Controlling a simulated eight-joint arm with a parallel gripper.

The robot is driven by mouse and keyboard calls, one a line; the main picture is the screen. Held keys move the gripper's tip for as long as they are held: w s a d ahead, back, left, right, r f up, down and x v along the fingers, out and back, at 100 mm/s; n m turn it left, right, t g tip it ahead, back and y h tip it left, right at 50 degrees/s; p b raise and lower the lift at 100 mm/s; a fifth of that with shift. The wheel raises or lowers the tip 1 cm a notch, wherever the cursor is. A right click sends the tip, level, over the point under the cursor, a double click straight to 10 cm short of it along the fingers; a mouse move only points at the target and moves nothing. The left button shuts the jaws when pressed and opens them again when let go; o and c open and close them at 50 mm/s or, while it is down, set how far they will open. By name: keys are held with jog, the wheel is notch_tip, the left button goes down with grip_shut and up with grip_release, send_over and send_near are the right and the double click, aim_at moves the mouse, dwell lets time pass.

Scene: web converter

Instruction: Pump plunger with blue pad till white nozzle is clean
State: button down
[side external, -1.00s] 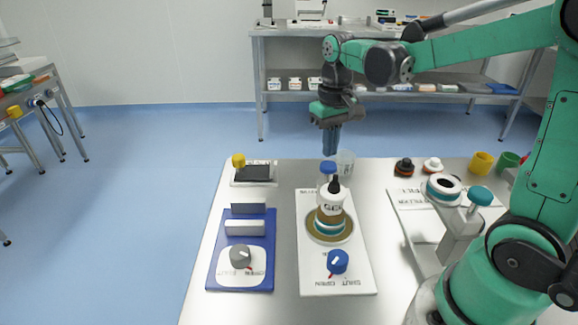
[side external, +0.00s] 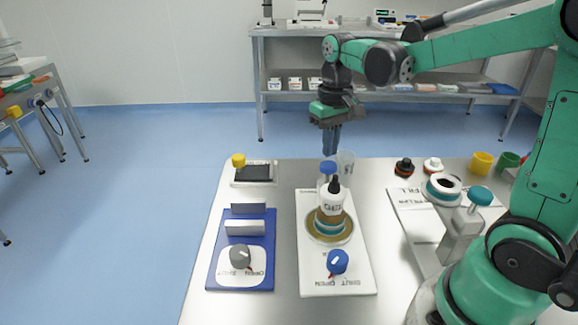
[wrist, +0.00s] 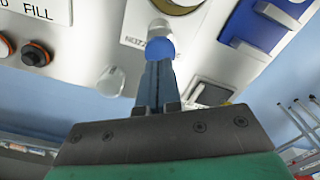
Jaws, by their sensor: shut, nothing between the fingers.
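The plunger's round blue pad (side external: 328,166) stands at the far end of the white board (side external: 310,270), behind a white bottle (side external: 330,204) with a black tip. In the wrist view the blue pad (wrist: 160,48) lies just past my fingertips, with a white round part (wrist: 160,27) beyond it. I cannot tell whether that part is the nozzle, or whether it is clean. My gripper (side external: 329,154) is shut, empty and pointing down over the pad. In the wrist view my gripper (wrist: 157,66) overlaps the pad's edge; I cannot tell whether they touch.
A clear cup (side external: 346,160) stands close beside the pad. A blue board (side external: 213,272) with a grey knob (side external: 240,257) is at left. A blue knob (side external: 337,262) sits at the white board's near end. A black-topped tray (side external: 256,173) with a yellow knob (side external: 238,160) is at far left.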

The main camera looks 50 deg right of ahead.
aim_at(328, 164)
jog(key=shift+f, duration=0.15)
jog(key=shift+f, duration=2)
jog(key=shift+r, duration=2.15)
notch_tip(328, 164, up, 6)
